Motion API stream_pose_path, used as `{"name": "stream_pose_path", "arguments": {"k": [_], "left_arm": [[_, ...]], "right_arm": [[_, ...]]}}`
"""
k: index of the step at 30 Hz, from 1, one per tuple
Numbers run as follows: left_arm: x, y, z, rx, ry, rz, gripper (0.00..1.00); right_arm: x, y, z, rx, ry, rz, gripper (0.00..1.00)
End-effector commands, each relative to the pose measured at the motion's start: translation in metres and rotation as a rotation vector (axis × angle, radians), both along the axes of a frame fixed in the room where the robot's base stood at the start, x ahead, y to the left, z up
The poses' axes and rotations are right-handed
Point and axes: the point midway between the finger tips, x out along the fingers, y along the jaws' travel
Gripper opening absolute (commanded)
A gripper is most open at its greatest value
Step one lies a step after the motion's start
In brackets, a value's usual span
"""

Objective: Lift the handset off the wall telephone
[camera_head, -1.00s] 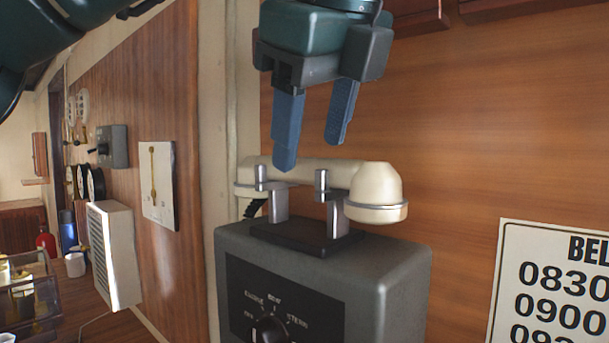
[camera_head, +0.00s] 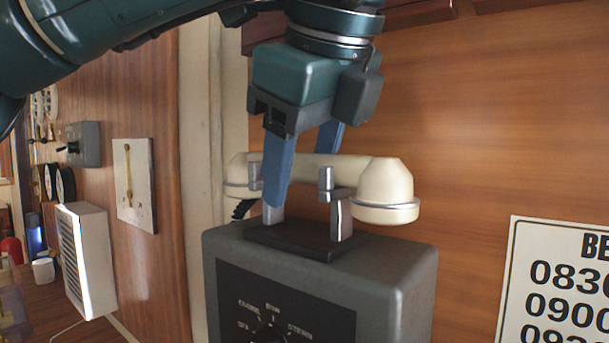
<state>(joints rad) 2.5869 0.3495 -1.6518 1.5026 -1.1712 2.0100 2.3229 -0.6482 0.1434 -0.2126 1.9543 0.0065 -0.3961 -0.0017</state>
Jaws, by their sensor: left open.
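The cream handset (camera_head: 384,184) rests on the metal cradle posts (camera_head: 340,212) on top of the grey wall telephone (camera_head: 395,272). My left gripper (camera_head: 303,172) comes down from above with its blue fingers open. One finger is in front of the handset's grip bar, and the other goes down behind it, its tip hidden. The fingers straddle the bar between the two end caps, near the left post. I cannot tell whether either finger touches the bar. My right gripper is not in view.
A white notice (camera_head: 560,285) hangs on the wood wall at right. A cream pillar (camera_head: 205,170) stands behind the phone at left. A white louvred box (camera_head: 85,258), a white plate (camera_head: 133,185) and a grey switch box (camera_head: 85,145) are farther left.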

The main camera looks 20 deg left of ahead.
Motion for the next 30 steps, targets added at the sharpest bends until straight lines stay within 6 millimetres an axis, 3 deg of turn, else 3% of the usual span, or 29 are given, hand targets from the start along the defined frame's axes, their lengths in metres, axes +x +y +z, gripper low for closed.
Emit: {"name": "stream_pose_path", "arguments": {"k": [18, 30], "left_arm": [[-0.0001, -0.0001, -0.004, 0.0, 0.0, 0.0, 0.56], [0.0, -0.0001, -0.0041, 0.0, 0.0, 0.0, 0.23]], "right_arm": [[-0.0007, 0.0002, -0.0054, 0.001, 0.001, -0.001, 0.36], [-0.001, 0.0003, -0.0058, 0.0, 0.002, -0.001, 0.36]]}}
